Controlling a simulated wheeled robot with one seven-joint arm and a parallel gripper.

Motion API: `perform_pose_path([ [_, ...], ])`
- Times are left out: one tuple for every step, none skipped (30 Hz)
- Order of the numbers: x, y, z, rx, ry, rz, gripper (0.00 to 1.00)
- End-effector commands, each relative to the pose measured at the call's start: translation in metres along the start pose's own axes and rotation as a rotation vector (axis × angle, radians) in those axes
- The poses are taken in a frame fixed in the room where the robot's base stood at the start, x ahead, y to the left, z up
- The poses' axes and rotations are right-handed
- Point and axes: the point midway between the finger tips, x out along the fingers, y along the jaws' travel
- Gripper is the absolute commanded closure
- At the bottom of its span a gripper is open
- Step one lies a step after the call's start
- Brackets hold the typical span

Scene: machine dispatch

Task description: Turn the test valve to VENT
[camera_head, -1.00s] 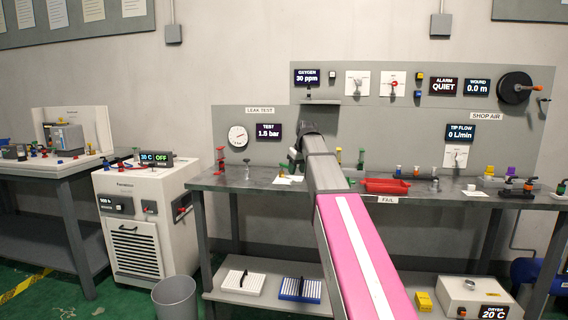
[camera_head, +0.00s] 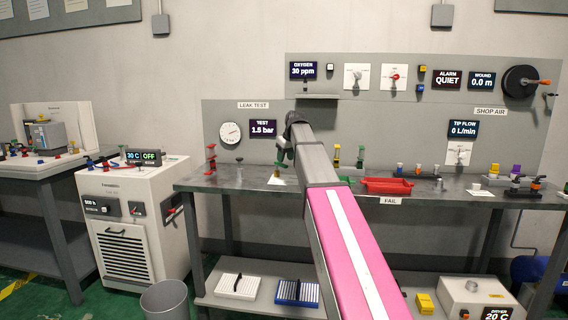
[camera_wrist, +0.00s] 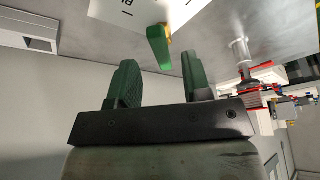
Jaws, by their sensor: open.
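A small valve-like piece with a green lever (camera_wrist: 160,47) and a yellow part stands by a white label card in the wrist view. In the head view a small brass-and-green piece (camera_head: 276,172) sits on the bench under my gripper. I cannot read a VENT mark or tell the lever's setting. My gripper (camera_head: 283,150) is above the bench below the LEAK TEST panel. In the wrist view its two green fingers (camera_wrist: 160,88) are apart and empty, and the green lever lies beyond their tips, roughly between them. My arm hides part of the bench.
The TEST display (camera_head: 263,128) reads 1.5 bar, beside a round gauge (camera_head: 231,132). A red stand (camera_head: 211,158) is left of my gripper. A red tray (camera_head: 388,186) and a green-topped post (camera_head: 360,157) are to the right.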

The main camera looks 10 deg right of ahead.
Motion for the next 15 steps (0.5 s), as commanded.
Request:
perform_pose_path([
  [0.008,0.0,0.0,0.0,-0.001,-0.001,0.55],
  [0.011,0.0,0.0,0.0,-0.001,0.0,0.55],
  [0.015,0.0,0.0,0.0,-0.001,0.0,0.55],
  [0.018,0.0,0.0,0.0,0.0,0.0,0.55],
  [0.021,0.0,0.0,0.0,0.0,0.0,0.55],
  [0.024,0.0,0.0,0.0,0.0,0.0,0.55],
  [0.025,0.0,0.0,0.0,0.0,0.0,0.55],
  [0.027,0.0,0.0,0.0,0.0,0.0,0.55],
  [0.028,0.0,0.0,0.0,0.0,0.0,0.55],
  [0.028,0.0,0.0,0.0,0.0,0.0,0.55],
  [0.029,0.0,0.0,0.0,0.0,0.0,0.55],
  [0.029,0.0,0.0,0.0,0.0,0.0,0.55],
  [0.029,0.0,0.0,0.0,0.0,0.0,0.55],
  [0.029,0.0,0.0,0.0,0.0,0.0,0.55],
  [0.029,0.0,0.0,0.0,0.0,0.0,0.55],
])
